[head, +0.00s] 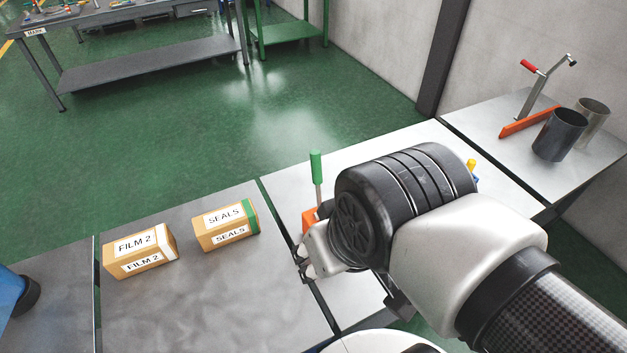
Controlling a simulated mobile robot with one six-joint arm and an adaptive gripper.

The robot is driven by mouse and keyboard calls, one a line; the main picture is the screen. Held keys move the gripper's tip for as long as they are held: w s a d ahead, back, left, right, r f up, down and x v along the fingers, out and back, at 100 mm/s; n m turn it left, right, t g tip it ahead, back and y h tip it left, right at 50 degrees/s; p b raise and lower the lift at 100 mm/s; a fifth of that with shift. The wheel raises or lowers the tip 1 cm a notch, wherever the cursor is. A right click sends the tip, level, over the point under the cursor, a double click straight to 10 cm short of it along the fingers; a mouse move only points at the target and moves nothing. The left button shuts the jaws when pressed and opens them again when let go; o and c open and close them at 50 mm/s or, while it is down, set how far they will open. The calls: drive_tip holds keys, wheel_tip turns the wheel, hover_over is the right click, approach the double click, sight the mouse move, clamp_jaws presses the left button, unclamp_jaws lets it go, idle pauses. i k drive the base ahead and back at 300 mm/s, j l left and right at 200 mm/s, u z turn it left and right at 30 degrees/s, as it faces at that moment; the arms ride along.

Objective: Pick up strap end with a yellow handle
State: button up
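A small yellow handle (471,164) shows just past the right side of my arm, over the pale bench top. A bit of blue shows below it; the rest of that thing, including any strap end, is hidden behind my arm. My gripper (305,262) is only partly seen at the lower left of my wrist, near the seam between the dark and pale benches. I cannot tell whether it is open or shut. It is well to the left of the yellow handle in the picture.
A green upright handle (316,168) and an orange part (309,218) stand close beside my wrist. Boxes marked FILM 2 (140,249) and SEALS (226,224) sit on the left bench. A red-handled crank (543,86), orange bar (528,122) and dark cylinder (559,135) stand right.

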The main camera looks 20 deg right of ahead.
sight(472, 163)
drive_tip(key=z, duration=1.85)
drive_tip(key=i+l+u, duration=0.2)
drive_tip(key=u, duration=0.2)
drive_tip(key=i+l+u, duration=0.2)
drive_tip(key=u, duration=0.25)
drive_tip(key=i+l+u, duration=0.1)
drive_tip(key=l+u, duration=0.3)
drive_tip(key=i+l+u, duration=0.1)
drive_tip(key=l+u, duration=0.3)
drive_tip(key=i+l+u, duration=0.15)
drive_tip(key=l, duration=1.1)
drive_tip(key=l+u, duration=0.1)
drive_tip(key=l, duration=1.15)
